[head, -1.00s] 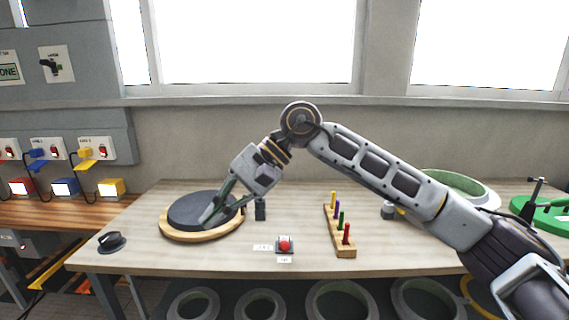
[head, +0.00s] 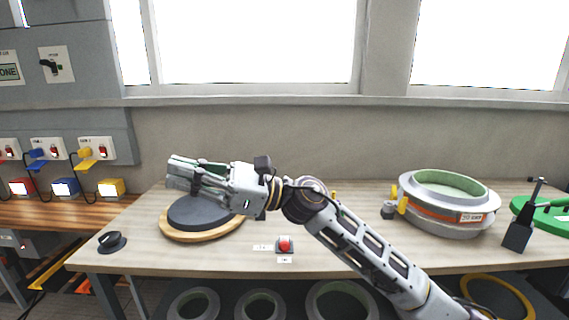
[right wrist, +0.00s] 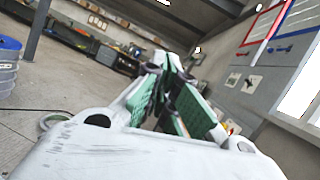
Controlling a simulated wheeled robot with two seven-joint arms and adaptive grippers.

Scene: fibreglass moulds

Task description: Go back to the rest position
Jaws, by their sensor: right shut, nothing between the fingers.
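My right gripper (head: 183,172) is in the head view at the left of the bench, above the dark round disc (head: 200,212) on its wooden base. It points left and is held apart from the disc. In the right wrist view its green-padded fingers (right wrist: 172,98) are close together with nothing between them. My right arm reaches in from the lower right across the bench. My left gripper is in neither view.
On the bench (head: 180,262) are a red button (head: 285,244), a black knob (head: 111,241), a ring mould with an orange band (head: 450,205) and a green disc (head: 548,216). Ring moulds (head: 193,304) lie below. The arm hides most of the peg rack.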

